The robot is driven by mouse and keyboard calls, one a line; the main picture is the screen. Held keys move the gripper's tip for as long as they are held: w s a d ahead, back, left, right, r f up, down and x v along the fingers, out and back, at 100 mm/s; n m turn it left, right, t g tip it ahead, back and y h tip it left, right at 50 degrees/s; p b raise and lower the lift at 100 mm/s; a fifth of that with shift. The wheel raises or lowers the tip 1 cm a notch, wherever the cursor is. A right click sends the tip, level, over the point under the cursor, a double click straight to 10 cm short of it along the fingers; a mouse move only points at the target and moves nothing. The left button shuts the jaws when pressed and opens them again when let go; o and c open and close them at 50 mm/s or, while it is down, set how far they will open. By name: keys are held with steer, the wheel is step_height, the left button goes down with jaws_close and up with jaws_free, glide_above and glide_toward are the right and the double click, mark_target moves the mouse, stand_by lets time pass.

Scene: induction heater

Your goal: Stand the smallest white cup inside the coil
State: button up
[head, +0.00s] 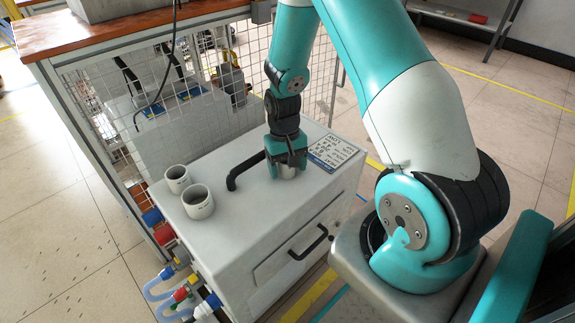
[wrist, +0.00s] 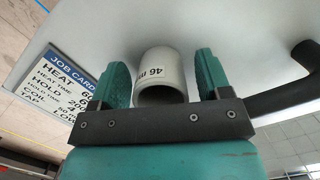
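A white cup marked "46 m…" (wrist: 160,75) stands on the white cabinet top between my gripper's fingers. In the head view only a little of this cup (head: 287,172) shows below my gripper (head: 286,158). In the wrist view my gripper (wrist: 163,82) is open, with the teal fingers on either side of the cup and small gaps beside it. Two other white cups, a rear one (head: 177,178) and a front one (head: 198,202), stand close together at the cabinet's left edge. I cannot make out the coil in either view.
A black bent handle (head: 245,169) rises from the white cabinet top (head: 255,215), left of my gripper. A job card (head: 332,152) lies to its right. A wire mesh (head: 100,100) stands behind the cabinet. Hoses (head: 180,293) hang at its left end.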

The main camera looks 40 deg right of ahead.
steer(key=shift+r, duration=0.1)
steer(key=w+a+r+n+p, duration=0.1)
steer(key=a+r+p, duration=0.1)
steer(key=r, duration=0.6)
steer(key=a+r+n+p, duration=0.1)
steer(key=a+r+p, duration=0.1)
steer(key=r, duration=0.7)
steer(key=s+a+r+n+y, duration=0.1)
steer(key=s+a+r+n, duration=0.3)
steer(key=s+a+r, duration=0.3)
steer(key=s+a+r+n+t+y, duration=0.1)
steer(key=s+a+r+n, duration=0.4)
steer(key=s+a, duration=0.6)
steer(key=shift+a+r+t+y, duration=0.3)
steer(key=shift+a+r+y, duration=0.1)
steer(key=shift+r+y, duration=0.45)
steer(key=shift+r, duration=0.15)
step_height(320, 180, up, 25)
steer(key=p, duration=2.5)
steer(key=shift+r+p, duration=0.15)
steer(key=shift+p, duration=0.2)
